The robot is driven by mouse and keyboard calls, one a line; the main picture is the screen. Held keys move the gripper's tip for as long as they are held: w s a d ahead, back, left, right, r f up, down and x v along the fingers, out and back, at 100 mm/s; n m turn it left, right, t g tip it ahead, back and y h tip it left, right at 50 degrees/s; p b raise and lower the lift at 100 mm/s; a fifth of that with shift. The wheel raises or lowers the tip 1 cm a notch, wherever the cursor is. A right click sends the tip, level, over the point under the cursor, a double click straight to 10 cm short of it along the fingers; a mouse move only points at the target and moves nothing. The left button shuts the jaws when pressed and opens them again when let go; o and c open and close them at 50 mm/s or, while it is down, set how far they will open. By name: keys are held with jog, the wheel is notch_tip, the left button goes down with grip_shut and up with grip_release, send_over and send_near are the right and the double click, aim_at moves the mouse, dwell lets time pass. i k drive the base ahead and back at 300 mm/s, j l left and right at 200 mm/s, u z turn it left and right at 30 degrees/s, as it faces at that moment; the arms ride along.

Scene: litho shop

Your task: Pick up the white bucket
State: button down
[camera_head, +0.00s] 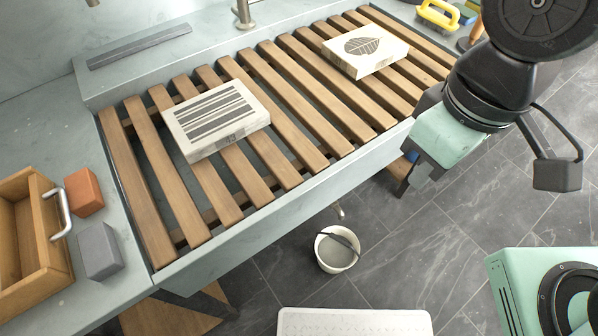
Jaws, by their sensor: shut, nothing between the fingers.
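The white bucket (326,262) stands upright on the dark tiled floor, just in front of the sink's front edge. A dark bar lies across its top; I cannot tell whether it is a handle or something inside. My gripper (424,170), at the end of the black and mint-green arm, is at the upper right, apart from the bucket and to its right in the picture. It is shut and empty; its fingers are small and partly hidden by the mint-green hand.
A sink with wooden slats (285,140) holds a striped block (215,118) and a leaf-print block (366,50). A wooden drawer box (22,240), an orange block (84,192) and a grey block (99,251) are at left. A white speckled surface (355,323) lies at the bottom. Floor right of the bucket is clear.

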aim_at(338, 249)
jog(key=k+l+u, duration=0.75)
jog(key=i+j, duration=0.05)
